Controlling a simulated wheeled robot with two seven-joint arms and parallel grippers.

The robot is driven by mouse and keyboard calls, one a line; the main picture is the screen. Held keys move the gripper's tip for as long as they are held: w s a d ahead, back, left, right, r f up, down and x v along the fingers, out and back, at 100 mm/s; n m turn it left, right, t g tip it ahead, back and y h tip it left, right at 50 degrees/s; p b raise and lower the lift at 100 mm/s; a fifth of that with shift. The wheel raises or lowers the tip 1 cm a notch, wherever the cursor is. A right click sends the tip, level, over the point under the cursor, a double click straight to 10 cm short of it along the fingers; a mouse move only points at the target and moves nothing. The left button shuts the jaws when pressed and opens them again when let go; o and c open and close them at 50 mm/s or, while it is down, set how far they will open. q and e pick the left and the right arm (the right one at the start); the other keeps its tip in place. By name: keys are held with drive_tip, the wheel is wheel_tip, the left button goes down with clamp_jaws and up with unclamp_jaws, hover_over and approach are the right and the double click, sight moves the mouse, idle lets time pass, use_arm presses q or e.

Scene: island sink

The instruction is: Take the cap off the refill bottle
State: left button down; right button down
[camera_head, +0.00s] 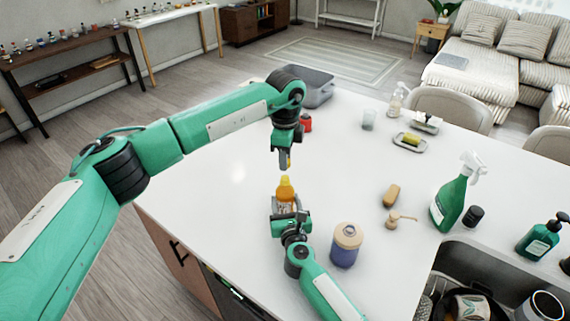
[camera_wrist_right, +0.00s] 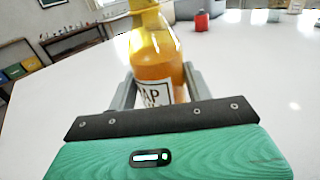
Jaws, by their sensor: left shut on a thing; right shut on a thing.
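The refill bottle (camera_head: 285,190) is a clear bottle of amber liquid with a yellow top and a white label. It stands upright near the front of the white island. My right gripper (camera_head: 288,207) is shut around its body; the wrist view shows the bottle (camera_wrist_right: 158,65) between the two fingers (camera_wrist_right: 155,92), its top cut off by the frame. My left gripper (camera_head: 285,164) points down just above the bottle, shut on a small yellow-orange thing, which looks like the cap (camera_head: 289,161). A gap seems to show between it and the bottle.
A wooden pump head (camera_head: 401,219), a brush (camera_head: 391,195) and a green spray bottle (camera_head: 449,203) are farther right, by the sink (camera_head: 440,268). A red container (camera_head: 306,124) stands behind my left gripper.

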drive_tip(key=c, duration=0.5)
unclamp_jaws()
drive_tip(key=shift+s, duration=0.1)
